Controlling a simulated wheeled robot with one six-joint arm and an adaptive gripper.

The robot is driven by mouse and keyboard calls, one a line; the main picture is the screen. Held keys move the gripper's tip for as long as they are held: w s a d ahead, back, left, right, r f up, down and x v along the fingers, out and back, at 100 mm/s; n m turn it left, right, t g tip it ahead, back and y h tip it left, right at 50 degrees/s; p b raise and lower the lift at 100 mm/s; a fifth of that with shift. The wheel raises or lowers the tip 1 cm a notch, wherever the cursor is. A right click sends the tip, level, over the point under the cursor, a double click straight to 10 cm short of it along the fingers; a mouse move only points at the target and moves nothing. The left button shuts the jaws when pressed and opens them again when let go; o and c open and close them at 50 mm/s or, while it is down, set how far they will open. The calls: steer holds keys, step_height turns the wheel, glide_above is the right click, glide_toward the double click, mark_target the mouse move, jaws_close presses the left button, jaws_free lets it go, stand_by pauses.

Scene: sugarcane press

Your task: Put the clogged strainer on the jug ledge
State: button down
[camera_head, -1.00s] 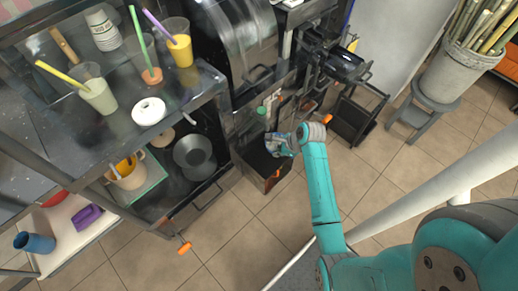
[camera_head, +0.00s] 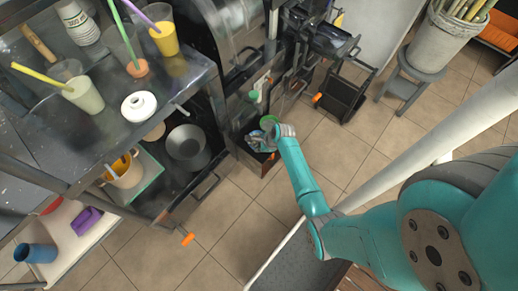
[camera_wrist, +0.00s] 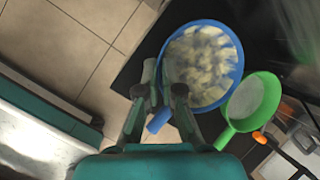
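The clogged strainer (camera_wrist: 205,62) has a blue rim and is full of pale, lumpy pulp in the wrist view. It also shows in the head view (camera_head: 259,142), over a dark box by the press. My gripper (camera_wrist: 160,85) has its fingers on either side of the strainer's blue handle and appears shut on it; the exact contact is partly hidden. My gripper in the head view (camera_head: 278,132) is at the press front. A jug (camera_head: 125,172) with orange-yellow contents stands at the left by a pale green-edged ledge (camera_head: 153,170).
A green strainer (camera_wrist: 250,103) is close right of the blue one. The dark box (camera_head: 265,167) is under my gripper. A metal pot (camera_head: 186,147) stands on the lower shelf. Open floor lies in front.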

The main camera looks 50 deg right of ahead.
steer(key=shift+f, duration=0.7)
steer(key=shift+f, duration=0.1)
steer(key=c, duration=1.3)
jaws_free()
steer(key=v, duration=1.2)
steer(key=s+a+r+n+t+h, duration=0.2)
steer(key=s+a+r+n, duration=0.1)
steer(key=s+a+n, duration=0.4)
steer(key=s+a+r+n+t+h, duration=0.1)
steer(key=s+a+r+n+t, duration=0.1)
steer(key=s+a+n, duration=0.55)
steer(key=s+a+r+n+t, duration=0.2)
steer(key=s+r+n, duration=0.2)
steer(key=r, duration=0.4)
steer(key=s+a+r+n+t+y, duration=0.1)
steer(key=s+a+r+n+t, duration=0.1)
steer(key=r, duration=0.7)
steer(key=s+a+r+n+t, duration=0.2)
steer(key=s+a+r+n, duration=0.1)
steer(key=s+r+n, duration=0.3)
steer(key=shift+a+r+n, duration=0.2)
steer(key=shift+r, duration=0.45)
steer(key=shift+a+r+n, duration=0.15)
steer(key=shift+a+r, duration=0.05)
steer(key=shift+r, duration=0.4)
